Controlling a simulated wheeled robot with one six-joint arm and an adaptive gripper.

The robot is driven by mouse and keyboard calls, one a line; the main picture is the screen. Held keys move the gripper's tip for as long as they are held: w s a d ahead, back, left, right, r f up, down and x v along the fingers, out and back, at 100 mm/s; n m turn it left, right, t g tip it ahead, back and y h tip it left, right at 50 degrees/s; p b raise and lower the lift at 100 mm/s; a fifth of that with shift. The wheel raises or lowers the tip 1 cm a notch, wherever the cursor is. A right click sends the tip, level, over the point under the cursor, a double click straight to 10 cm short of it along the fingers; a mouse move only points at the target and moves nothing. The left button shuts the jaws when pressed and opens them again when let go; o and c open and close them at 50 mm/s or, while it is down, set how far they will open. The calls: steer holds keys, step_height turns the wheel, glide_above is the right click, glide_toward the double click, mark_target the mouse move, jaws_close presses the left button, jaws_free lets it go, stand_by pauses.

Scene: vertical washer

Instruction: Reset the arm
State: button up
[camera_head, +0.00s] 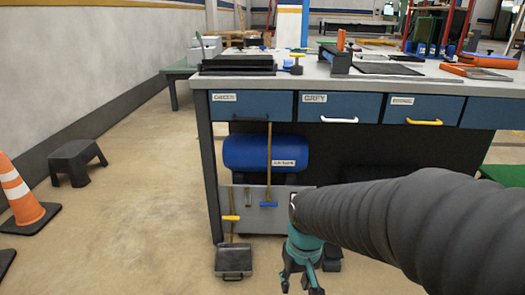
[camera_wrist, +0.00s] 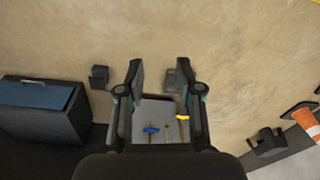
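My gripper (camera_head: 302,280) hangs low in front of the workbench in the head view, at the end of my dark ribbed arm, which reaches in from the right. In the wrist view my gripper (camera_wrist: 160,75) has its two dark fingers spread apart, with bare floor between the tips and nothing held. Beyond its base in that view is a grey panel (camera_wrist: 155,108) with blue and yellow tool ends. The same grey panel (camera_head: 262,222) stands under the bench in the head view, partly hidden by my arm.
The workbench (camera_head: 420,80) has blue drawers and tools on top. A blue tank (camera_head: 262,153) sits beneath it. A small dark case (camera_head: 233,261) lies on the floor by the bench leg. A black step stool (camera_head: 75,162) and an orange cone (camera_head: 20,192) stand left; floor between is clear.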

steer(key=s+d+r+t+p, duration=0.1)
steer(key=s+d+r, duration=0.1)
steer(key=r, duration=0.3)
steer(key=s+d+r+m+t+p, duration=0.1)
steer(key=s+d+r+t, duration=0.1)
steer(key=s+d+r, duration=0.1)
steer(key=s+d+r+m+t+p, duration=0.1)
steer(key=s+d+r+p, duration=0.1)
steer(key=r, duration=0.6)
steer(key=shift+s+d+t+h, duration=0.35)
steer(key=shift+s+d, duration=0.3)
steer(key=shift+s, duration=0.3)
steer(key=shift+c, duration=0.2)
